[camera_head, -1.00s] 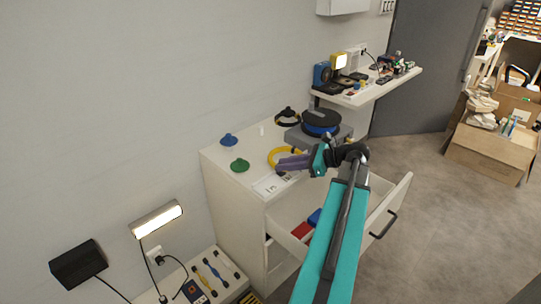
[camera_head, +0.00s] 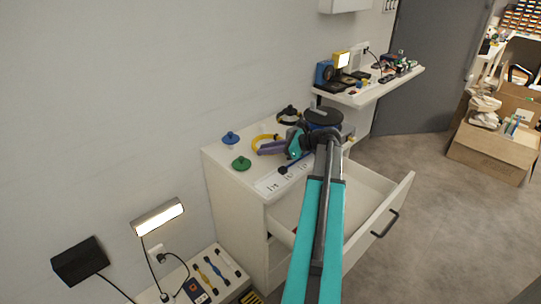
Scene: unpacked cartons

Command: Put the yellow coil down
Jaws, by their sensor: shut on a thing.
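The yellow coil (camera_head: 264,137) is a thin ring over the left half of the white dresser top (camera_head: 225,153). My gripper (camera_head: 261,149), with purple fingers, reaches in from the right and is shut on the coil's near side. The fingers hide part of the ring. I cannot tell whether the coil touches the dresser top or hangs just above it.
A blue cone (camera_head: 230,138) and a green cone (camera_head: 241,163) stand left of the coil. A black ring (camera_head: 288,114) lies behind, and a dark spool (camera_head: 323,117) sits at the back right. The top drawer (camera_head: 385,228) is open below.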

